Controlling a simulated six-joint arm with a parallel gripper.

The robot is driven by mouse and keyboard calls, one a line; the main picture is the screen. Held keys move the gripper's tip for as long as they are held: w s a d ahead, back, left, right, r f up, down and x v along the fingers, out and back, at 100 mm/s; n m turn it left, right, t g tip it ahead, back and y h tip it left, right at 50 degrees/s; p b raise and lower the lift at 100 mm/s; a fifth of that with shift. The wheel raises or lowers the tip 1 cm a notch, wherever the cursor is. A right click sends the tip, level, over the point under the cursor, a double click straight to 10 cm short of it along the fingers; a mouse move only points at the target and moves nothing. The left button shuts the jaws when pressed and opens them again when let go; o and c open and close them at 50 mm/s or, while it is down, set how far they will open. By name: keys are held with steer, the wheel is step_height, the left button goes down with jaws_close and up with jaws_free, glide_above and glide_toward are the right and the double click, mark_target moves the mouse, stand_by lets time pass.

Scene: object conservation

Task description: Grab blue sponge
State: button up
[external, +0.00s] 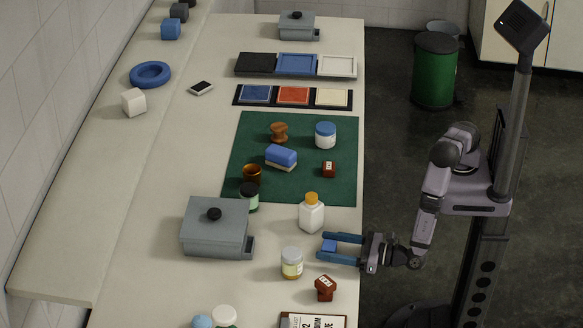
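A blue sponge (281,155) with a pale lower layer lies on the green mat (312,190), near the mat's middle. My gripper (326,251) is low at the table's right side, with its blue fingers spread and pointing left. A darker blue patch shows at the upper fingertip; it looks like part of the finger, and I see no object clearly held. My gripper is apart from the sponge, nearer the camera and to its right.
A white bottle (312,216) with an orange cap stands just behind my gripper. A jar (292,263) and a red-brown stamp (325,288) are in front. A blue-lidded jar (325,135), brown stamp (279,131), small red block (329,169) and amber cup (252,174) surround the sponge.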

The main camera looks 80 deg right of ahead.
mark_target(331, 245)
steer(key=c, duration=0.9)
steer(key=shift+o, duration=0.2)
steer(key=shift+r, duration=0.15)
steer(key=shift+r+b, duration=1.05)
steer(key=shift+r, duration=3.8)
